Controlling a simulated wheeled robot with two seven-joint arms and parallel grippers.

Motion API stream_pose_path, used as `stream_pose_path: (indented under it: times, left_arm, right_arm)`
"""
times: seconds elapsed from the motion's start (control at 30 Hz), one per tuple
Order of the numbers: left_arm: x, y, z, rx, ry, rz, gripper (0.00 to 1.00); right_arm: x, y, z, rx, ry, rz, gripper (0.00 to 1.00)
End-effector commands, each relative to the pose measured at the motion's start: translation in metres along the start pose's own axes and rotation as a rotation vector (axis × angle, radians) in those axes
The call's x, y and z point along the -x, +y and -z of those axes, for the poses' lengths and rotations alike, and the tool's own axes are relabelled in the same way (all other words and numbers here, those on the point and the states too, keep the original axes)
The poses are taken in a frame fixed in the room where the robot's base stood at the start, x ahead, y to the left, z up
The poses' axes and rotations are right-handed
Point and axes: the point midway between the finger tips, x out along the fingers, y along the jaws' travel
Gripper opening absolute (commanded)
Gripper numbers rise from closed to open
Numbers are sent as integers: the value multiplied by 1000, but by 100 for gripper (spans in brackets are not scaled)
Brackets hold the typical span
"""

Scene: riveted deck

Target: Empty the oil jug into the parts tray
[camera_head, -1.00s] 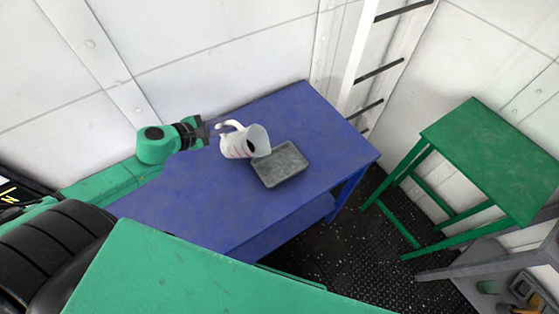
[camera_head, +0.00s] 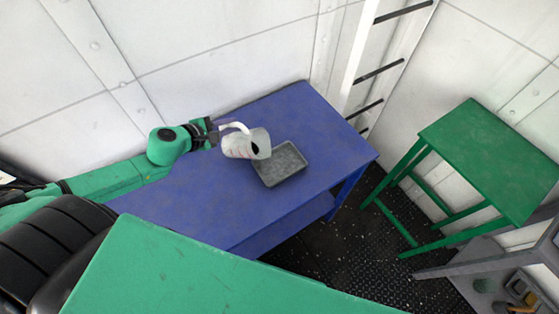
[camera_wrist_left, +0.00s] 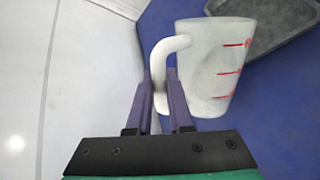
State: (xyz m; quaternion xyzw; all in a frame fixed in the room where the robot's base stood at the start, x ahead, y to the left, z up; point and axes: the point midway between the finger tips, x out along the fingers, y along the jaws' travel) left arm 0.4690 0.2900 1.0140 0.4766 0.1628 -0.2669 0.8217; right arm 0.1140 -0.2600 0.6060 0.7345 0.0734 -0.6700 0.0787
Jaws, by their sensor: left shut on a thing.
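The oil jug (camera_head: 238,146) is a whitish, see-through jug with red marks and a white handle. My left gripper (camera_head: 215,131) is shut on the jug's handle. In the left wrist view, the gripper's fingers (camera_wrist_left: 160,95) hold the handle and the jug (camera_wrist_left: 213,70) shows to their right. The parts tray (camera_head: 285,177) is grey and shallow and lies on the blue table; its corner shows in the left wrist view (camera_wrist_left: 285,45). I see no liquid stream. My right gripper is out of view.
The blue table (camera_head: 190,200) has free room around the tray. A green stool-like table (camera_head: 490,155) stands to the right, with a ladder (camera_head: 365,60) by the wall. A grey bench (camera_head: 500,275) with small items is at the lower right.

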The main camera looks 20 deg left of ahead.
Motion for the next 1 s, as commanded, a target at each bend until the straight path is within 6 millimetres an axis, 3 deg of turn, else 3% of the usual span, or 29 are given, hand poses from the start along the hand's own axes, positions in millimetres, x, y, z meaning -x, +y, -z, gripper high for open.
stream_pose_path:
  times: [1.0]
  left_arm:
    - [3, 5, -14, -98, 70, -6, 0]
  right_arm:
    - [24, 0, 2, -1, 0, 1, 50]
